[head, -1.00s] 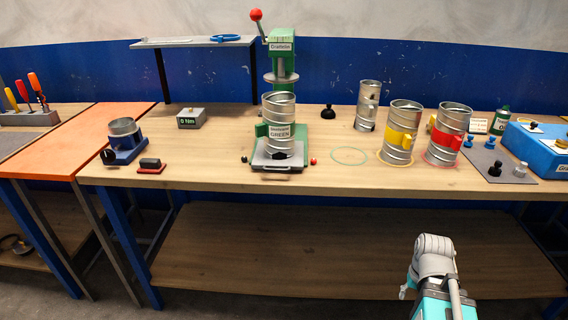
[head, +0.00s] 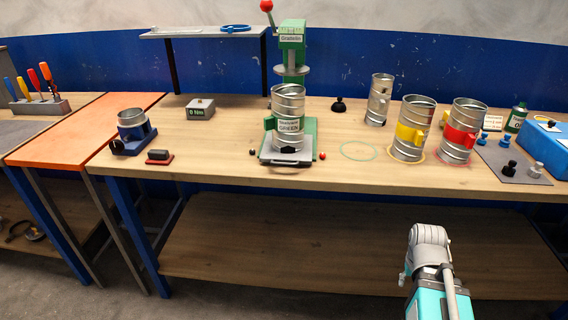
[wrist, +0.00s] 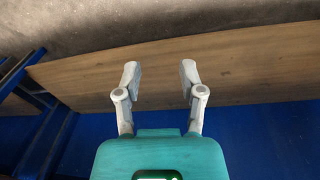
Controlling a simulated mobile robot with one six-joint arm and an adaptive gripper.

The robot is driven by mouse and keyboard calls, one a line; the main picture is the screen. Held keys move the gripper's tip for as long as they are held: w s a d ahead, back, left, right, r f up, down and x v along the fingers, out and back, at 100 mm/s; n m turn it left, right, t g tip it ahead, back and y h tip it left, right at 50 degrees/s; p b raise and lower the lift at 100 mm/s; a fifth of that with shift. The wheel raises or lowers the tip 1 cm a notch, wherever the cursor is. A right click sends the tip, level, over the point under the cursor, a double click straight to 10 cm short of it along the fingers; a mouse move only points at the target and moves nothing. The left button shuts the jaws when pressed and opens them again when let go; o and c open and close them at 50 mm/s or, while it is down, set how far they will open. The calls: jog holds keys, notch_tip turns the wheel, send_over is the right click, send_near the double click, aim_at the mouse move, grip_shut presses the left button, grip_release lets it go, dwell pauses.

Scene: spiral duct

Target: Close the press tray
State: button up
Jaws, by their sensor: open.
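A metal duct piece with a green label (head: 288,104) stands upright on the tray, below the round press plate. In the wrist view my gripper (wrist: 158,75) is open and empty, its two fingers apart above the lower wooden shelf. In the head view my arm shows at the lower right, in front of the bench and away from the tray; the fingers are hidden there.
Duct pieces with yellow (head: 411,128) and red (head: 463,132) clamps stand right of the press, with a plain one (head: 379,99) behind. An empty green ring (head: 359,150) marks bare bench. A blue box (head: 548,147) is at right. The lower shelf (head: 330,245) is clear.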

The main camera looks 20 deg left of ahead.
jog(key=w+a+r+n+t+h+p, duration=0.25)
jog(key=w+a+r+n+t, duration=0.3)
jog(key=a, duration=0.35)
jog(key=n+t+y+p, duration=0.5)
jog(key=n+t+y, duration=0.3)
jog(key=n, duration=0.7)
send_near(283, 164)
jog(key=s+t, duration=0.1)
jog(key=s, duration=0.3)
jog(key=shift+w+m+h, duration=0.2)
jog(key=shift+m+h, duration=0.05)
jog(key=shift+h, duration=0.2)
jog(key=shift+w+a+f, duration=0.1)
jog(key=shift+w, duration=0.05)
jog(key=b+x, duration=0.3)
jog(key=x, duration=1)
jog(key=shift+w, duration=0.3)
grip_shut()
